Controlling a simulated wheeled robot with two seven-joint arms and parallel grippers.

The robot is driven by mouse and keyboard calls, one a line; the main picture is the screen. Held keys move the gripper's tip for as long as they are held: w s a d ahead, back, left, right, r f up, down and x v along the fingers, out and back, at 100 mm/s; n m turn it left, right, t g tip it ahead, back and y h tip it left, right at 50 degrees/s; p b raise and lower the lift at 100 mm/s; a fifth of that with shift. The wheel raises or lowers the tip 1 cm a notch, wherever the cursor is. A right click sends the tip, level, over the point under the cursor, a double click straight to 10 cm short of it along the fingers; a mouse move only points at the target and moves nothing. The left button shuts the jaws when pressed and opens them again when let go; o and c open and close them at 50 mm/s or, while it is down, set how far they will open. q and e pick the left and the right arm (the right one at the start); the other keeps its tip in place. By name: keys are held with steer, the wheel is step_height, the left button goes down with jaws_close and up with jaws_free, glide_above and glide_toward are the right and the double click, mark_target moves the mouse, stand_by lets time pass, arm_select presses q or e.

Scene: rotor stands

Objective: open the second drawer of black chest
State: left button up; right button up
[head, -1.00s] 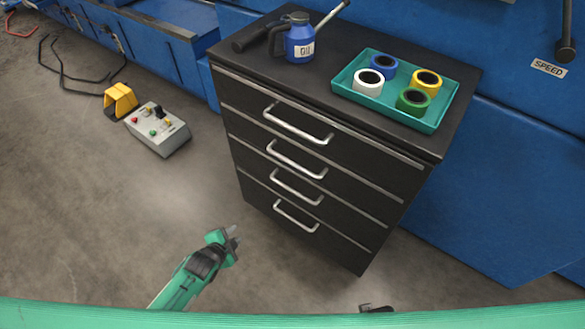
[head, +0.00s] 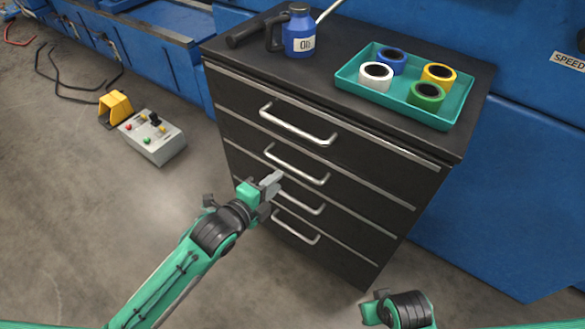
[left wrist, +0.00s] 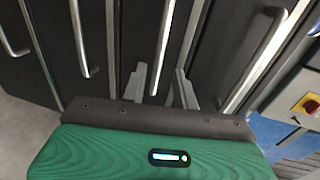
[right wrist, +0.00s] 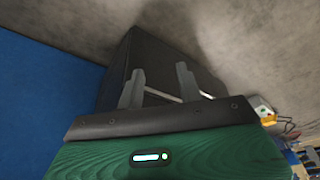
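The black chest (head: 235,125) has a column of drawers with silver bar handles. Its second drawer handle (head: 296,165) is the second from the top, and the drawer fronts look flush. My left gripper (head: 272,186) is in front of the chest, close to the second and third handles. In the left wrist view its fingers (left wrist: 160,82) are apart, and the second handle (left wrist: 166,40) runs between them in the picture; whether they reach around it I cannot tell. My right gripper (head: 368,304) is low at the chest's front right; its fingers (right wrist: 160,82) are apart and empty.
On the chest top stand a blue oil can (head: 300,42) and a teal tray (head: 350,77) with several tape rolls. A grey control box (head: 152,140) and a yellow item (head: 115,107) lie on the floor at left. Blue machinery (head: 480,220) stands behind; the floor in front is clear.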

mark_target(292, 167)
arm_select(q)
steer(key=x, duration=0.8)
steer(key=shift+w+d, duration=0.1)
steer(key=shift+w, duration=0.05)
arm_select(e)
steer(key=shift+r, duration=0.7)
steer(key=shift+r, duration=0.15)
arm_select(q)
jaws_close()
